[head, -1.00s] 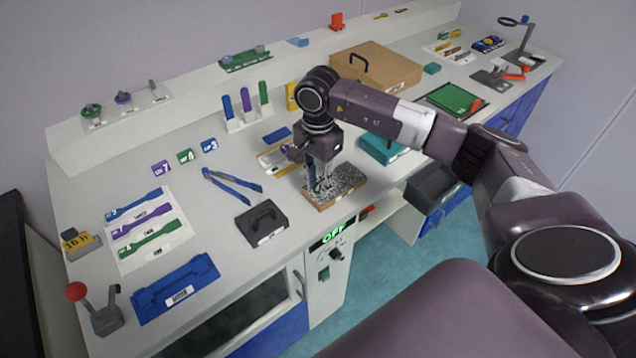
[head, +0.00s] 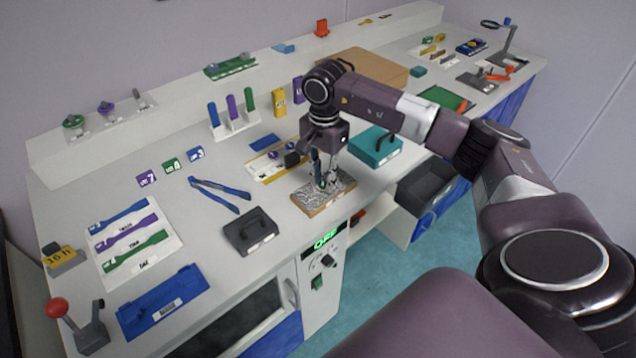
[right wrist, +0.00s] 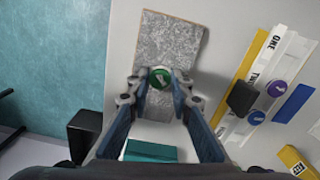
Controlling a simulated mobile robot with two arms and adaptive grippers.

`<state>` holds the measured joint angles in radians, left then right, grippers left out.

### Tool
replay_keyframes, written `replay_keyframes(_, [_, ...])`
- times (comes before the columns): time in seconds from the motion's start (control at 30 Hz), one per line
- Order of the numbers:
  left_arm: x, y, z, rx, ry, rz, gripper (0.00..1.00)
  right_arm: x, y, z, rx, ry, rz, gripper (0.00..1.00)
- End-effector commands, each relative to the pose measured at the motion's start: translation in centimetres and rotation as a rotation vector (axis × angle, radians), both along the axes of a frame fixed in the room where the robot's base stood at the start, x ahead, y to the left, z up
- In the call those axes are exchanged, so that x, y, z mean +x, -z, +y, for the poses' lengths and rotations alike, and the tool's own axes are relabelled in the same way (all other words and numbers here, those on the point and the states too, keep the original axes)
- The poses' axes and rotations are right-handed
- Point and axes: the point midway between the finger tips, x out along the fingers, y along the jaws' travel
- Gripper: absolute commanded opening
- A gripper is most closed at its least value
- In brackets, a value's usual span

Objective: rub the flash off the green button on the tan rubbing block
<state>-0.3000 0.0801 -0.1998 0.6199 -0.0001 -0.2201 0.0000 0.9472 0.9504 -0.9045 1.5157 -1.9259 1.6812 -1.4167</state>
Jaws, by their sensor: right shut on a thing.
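The green button (right wrist: 160,77) is held between the fingertips of my right gripper (right wrist: 160,84), with its round face towards the wrist camera. In the head view my right gripper (head: 324,184) points down over the rubbing block (head: 306,199), a tan slab with a grey speckled top. In the right wrist view the block (right wrist: 170,40) runs from beneath the button towards the top of the picture. The button is at or just above the block's surface; I cannot tell if it touches. Any flash on its rim is too small to see. My left gripper is not in view.
Blue tongs (head: 222,195) lie further left. An open drawer (head: 425,187) juts out at right.

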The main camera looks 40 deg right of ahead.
Motion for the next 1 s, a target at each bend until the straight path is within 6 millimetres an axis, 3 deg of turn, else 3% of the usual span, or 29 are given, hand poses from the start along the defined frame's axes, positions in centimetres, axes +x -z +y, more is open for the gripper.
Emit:
replay_keyframes(0.8, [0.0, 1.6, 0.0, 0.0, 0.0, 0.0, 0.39, 0.4, 0.1, -5.6, -0.001, 0.002, 0.001, 0.0])
replay_keyframes(1.0, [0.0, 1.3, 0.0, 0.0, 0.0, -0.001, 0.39, 0.4, 0.0, -4.8, 0.0, -0.003, 0.0, 0.0])
